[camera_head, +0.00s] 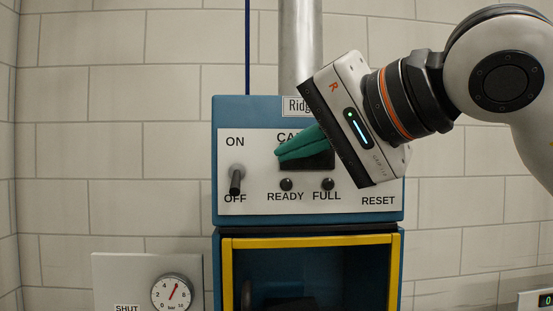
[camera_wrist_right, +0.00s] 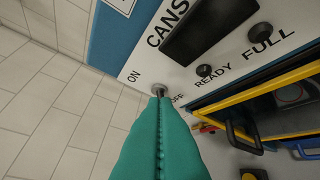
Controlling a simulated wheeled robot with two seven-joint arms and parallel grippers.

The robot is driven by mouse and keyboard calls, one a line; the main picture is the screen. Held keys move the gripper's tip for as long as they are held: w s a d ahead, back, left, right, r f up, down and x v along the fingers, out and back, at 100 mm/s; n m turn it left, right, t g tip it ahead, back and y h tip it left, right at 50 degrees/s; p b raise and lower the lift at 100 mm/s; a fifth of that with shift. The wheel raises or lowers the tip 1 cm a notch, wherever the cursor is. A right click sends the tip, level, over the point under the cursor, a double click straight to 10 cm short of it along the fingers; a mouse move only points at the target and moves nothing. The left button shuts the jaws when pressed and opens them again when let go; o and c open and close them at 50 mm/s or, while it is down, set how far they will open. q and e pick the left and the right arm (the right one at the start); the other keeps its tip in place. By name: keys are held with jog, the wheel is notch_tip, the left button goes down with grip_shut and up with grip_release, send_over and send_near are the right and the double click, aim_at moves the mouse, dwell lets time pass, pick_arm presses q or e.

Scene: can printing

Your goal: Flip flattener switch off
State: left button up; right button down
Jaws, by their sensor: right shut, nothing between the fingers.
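The flattener switch (camera_head: 236,181) is a grey toggle lever on the white panel of the blue machine (camera_head: 222,112). In the head view its lever points down, towards the OFF label, with ON above it. My right gripper (camera_head: 279,156) has its green fingers shut and empty, in front of the panel and to the upper right of the switch. In the right wrist view the shut fingers (camera_wrist_right: 160,103) point at the switch (camera_wrist_right: 158,90) and hide part of it. I cannot tell whether they touch it. My left gripper is not in view.
READY (camera_head: 286,184) and FULL (camera_head: 327,184) knobs sit on the panel below a dark display (camera_head: 318,162). A yellow-framed opening (camera_head: 227,270) is below. A pressure gauge (camera_head: 172,293) stands at lower left. A metal pipe (camera_head: 300,45) rises behind.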

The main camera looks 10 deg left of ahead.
jog(key=s+d+b, duration=0.2)
jog(key=s+d, duration=0.3)
jog(key=d, duration=0.2)
jog(key=shift+s, duration=0.2)
jog(key=shift+s+a+r, duration=0.1)
